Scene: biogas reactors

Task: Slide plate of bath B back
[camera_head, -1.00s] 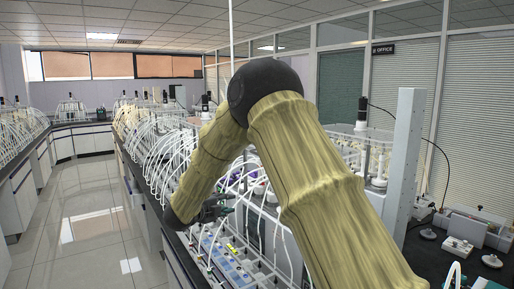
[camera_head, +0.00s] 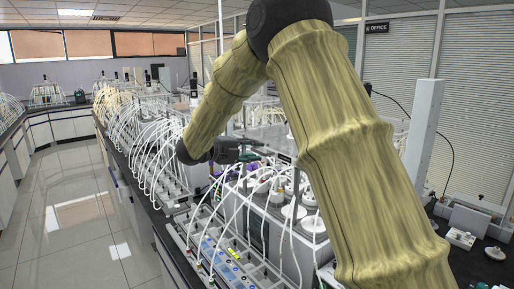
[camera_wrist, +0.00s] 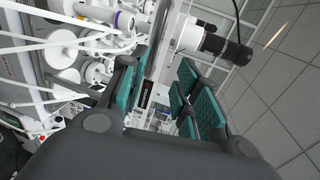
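My gripper (camera_head: 252,152) hangs above the bench's bath, pointing right, with teal pads. In the wrist view its two fingers (camera_wrist: 160,98) are spread apart and nothing is clamped between them. A grey bar or plate edge with a small black label (camera_wrist: 146,94) shows in the gap. The grey bath (camera_head: 282,225) with white-capped reactors stands below and right of the gripper in the head view. A pale, see-through plate (camera_head: 268,133) seems to lie behind the gripper. I cannot read which bath is B, and my arm hides part of this area.
A row of white tubes (camera_head: 150,130) runs along the bench to the left. A tray with blue parts (camera_head: 215,250) lies in front of the bath. A motor with a black end (camera_wrist: 226,47) stands close to the fingers in the wrist view. The aisle floor (camera_head: 70,200) is clear.

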